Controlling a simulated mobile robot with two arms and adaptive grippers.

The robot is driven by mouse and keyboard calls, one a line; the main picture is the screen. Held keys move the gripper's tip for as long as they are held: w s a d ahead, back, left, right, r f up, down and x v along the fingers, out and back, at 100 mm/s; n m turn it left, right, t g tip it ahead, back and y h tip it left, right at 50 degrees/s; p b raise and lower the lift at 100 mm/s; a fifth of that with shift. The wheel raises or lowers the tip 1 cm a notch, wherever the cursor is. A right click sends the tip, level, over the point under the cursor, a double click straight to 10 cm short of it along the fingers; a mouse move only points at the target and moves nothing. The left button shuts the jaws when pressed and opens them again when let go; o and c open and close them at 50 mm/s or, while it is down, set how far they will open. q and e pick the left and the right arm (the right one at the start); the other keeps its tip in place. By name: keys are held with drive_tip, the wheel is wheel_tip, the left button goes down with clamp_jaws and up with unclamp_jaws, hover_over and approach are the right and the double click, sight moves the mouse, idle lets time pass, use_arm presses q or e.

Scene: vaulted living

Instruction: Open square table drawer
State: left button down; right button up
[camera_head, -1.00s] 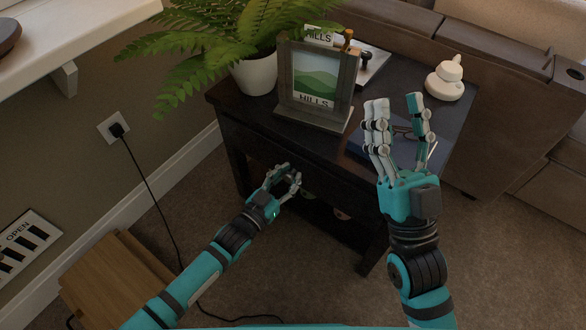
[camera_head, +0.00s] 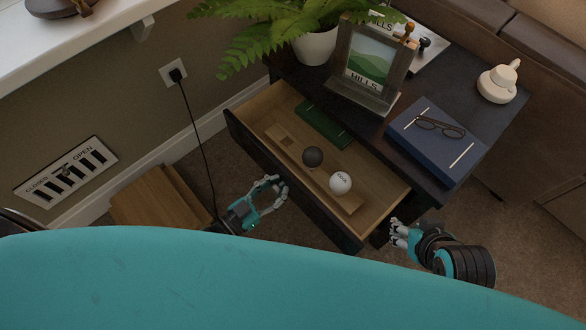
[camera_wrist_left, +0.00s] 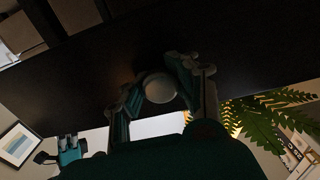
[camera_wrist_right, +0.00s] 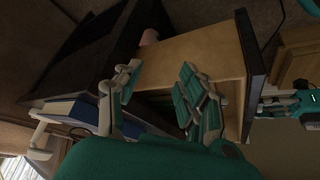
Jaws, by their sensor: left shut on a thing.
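The dark square table (camera_head: 500,118) has its drawer (camera_head: 372,183) pulled well out, showing a light wood inside. In the right wrist view the drawer's side (camera_wrist_right: 195,60) is just beyond those fingers, and contact is unclear.
On the table top are a fern in a white pot (camera_head: 315,46), a framed picture (camera_head: 368,65), a blue book (camera_head: 437,140) with glasses, and a white object (camera_head: 498,82). A wooden stool (camera_head: 160,200) and hanging cord (camera_head: 203,150) are at left. The sofa is at right.

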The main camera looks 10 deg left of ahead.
use_arm(q)
drive_tip(key=shift+p+v, duration=0.55)
drive_tip(key=shift+v, duration=2.3)
use_arm(e)
drive_tip(key=shift+s+d+f+g+h, duration=0.1)
drive_tip(key=shift+s+d+g, duration=0.1)
drive_tip(key=shift+s+g, duration=0.4)
drive_tip(key=shift+s+d+g+h, duration=0.1)
drive_tip(key=shift+s+d+g, duration=0.15)
drive_tip(key=shift+s, duration=0.65)
drive_tip(key=shift+s+d+f+g+h, duration=0.1)
drive_tip(key=shift+s+d+g, duration=0.2)
drive_tip(key=shift+s, duration=0.45)
drive_tip(key=shift+a, duration=0.1)
use_arm(q)
drive_tip(key=c, duration=1)
unclamp_jaws()
drive_tip(key=shift+o, duration=0.2)
drive_tip(key=shift+a, duration=0.1)
use_arm(e)
drive_tip(key=shift+w, duration=0.1)
use_arm(q)
drive_tip(key=v, duration=1.2)
drive_tip(key=shift+s, duration=0.1)
